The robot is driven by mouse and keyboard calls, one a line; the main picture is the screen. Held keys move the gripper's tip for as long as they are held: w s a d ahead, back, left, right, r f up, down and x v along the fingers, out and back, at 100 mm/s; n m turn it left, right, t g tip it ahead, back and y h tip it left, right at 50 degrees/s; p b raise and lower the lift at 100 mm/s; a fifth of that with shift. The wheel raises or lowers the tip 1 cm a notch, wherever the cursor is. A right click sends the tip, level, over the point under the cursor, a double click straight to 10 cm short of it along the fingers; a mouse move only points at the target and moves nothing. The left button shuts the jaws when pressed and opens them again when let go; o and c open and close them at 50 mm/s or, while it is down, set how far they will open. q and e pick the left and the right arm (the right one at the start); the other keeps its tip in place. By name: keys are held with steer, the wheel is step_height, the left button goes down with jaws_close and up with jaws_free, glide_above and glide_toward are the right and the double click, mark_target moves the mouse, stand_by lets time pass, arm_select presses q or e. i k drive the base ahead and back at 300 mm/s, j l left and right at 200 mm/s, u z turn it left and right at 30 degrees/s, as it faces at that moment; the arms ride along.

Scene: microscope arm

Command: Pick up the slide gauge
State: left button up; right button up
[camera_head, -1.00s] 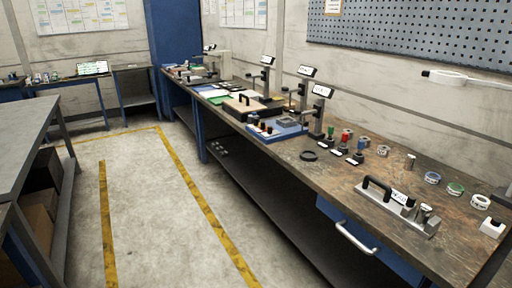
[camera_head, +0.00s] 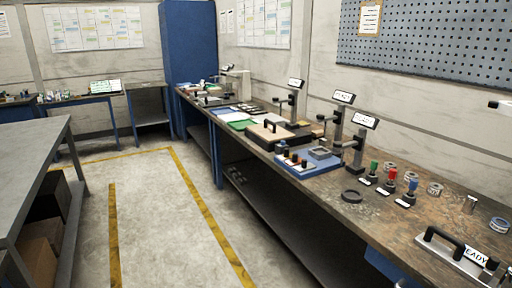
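I cannot tell for sure which thing is the slide gauge. A grey metal plate with a black handle and a label (camera_head: 461,257) lies at the near right end of the workbench, cut off by the right edge of the picture. Several small stands with white labels, such as one with a tall post (camera_head: 357,147), stand along the bench. Neither of my grippers shows in the head view.
The long workbench (camera_head: 405,228) runs along the right wall. A blue tray (camera_head: 310,168), a black ring (camera_head: 352,196) and red, green and blue-topped pieces (camera_head: 391,179) lie on it. A grey table (camera_head: 30,150) stands at left. The floor (camera_head: 150,220) between is clear.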

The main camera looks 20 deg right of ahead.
mark_target(455, 260)
steer(key=i+j+z, duration=0.1)
steer(key=z, duration=0.35)
steer(key=i+j+z, duration=0.1)
steer(key=z, duration=0.35)
steer(key=j+z, duration=0.3)
steer(key=z, duration=0.2)
steer(key=j+z, duration=0.2)
steer(key=z, duration=0.25)
steer(key=j+z, duration=0.2)
steer(key=z, duration=0.2)
steer(key=k+j+z, duration=0.15)
steer(key=z, duration=0.25)
steer(key=i+j, duration=0.1)
steer(key=i, duration=0.1)
